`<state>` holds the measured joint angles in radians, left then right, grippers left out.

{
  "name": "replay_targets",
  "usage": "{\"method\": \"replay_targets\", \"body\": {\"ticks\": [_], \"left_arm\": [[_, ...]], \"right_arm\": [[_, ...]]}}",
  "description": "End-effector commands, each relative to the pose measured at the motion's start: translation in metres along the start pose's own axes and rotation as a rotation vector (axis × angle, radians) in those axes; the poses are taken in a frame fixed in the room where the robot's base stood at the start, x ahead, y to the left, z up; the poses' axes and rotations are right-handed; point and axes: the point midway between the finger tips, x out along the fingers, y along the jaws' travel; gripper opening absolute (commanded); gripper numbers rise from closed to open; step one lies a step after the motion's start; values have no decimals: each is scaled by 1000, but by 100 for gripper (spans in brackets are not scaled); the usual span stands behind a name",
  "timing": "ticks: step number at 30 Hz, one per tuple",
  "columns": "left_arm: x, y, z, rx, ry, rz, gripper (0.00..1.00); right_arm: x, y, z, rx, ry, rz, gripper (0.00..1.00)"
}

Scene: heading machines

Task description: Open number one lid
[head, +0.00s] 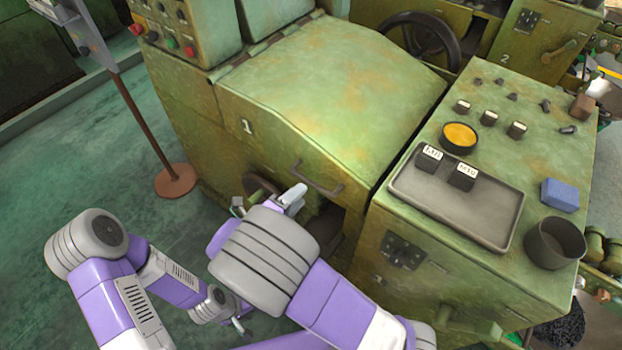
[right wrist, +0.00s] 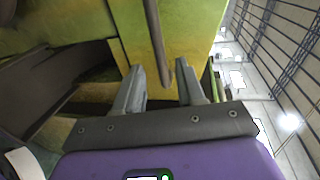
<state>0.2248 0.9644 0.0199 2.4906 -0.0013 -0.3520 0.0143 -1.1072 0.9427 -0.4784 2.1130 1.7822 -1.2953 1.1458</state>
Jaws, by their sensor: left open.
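The number one lid (head: 325,75) is the worn green sloping cover of the machine marked 1, and it is down. Its dark bar handle (head: 318,180) is on the front face; the bar also shows in the right wrist view (right wrist: 154,40). My right gripper (head: 293,196) is just below and left of the handle. In the right wrist view my right gripper (right wrist: 160,72) has its fingers apart, with the bar's end showing between or just beyond them; contact cannot be told. My left gripper (head: 243,328) is open, low in front of the machine, partly hidden by my arms.
A green console (head: 415,240) on the right carries a grey tray (head: 455,205) with two dark blocks, a blue block (head: 560,195) and a dark cup (head: 555,242). A stand with a round brown base (head: 175,181) is left. Free floor lies at left.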

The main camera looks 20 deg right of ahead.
Motion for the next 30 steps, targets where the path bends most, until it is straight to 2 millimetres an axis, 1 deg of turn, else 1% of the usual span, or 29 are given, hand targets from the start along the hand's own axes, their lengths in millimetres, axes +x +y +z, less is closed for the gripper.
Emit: {"method": "replay_targets", "body": {"ticks": [9, 13, 18, 25, 30], "left_arm": [[12, -5, 0, 0, 0, 0, 43], [16, -6, -1, 0, 0, 0, 43], [17, -6, -1, 0, 0, 0, 43], [16, -6, -1, 0, 0, 0, 43], [16, -6, -1, 0, 0, 0, 43]], "right_arm": [[48, 2, -1, 3, 6, 0, 39], [63, 1, -1, 3, 5, 1, 39], [71, 1, 0, 1, 1, 1, 39], [72, 0, 0, 1, 1, 2, 39], [72, 0, 0, 0, 1, 2, 13]]}}
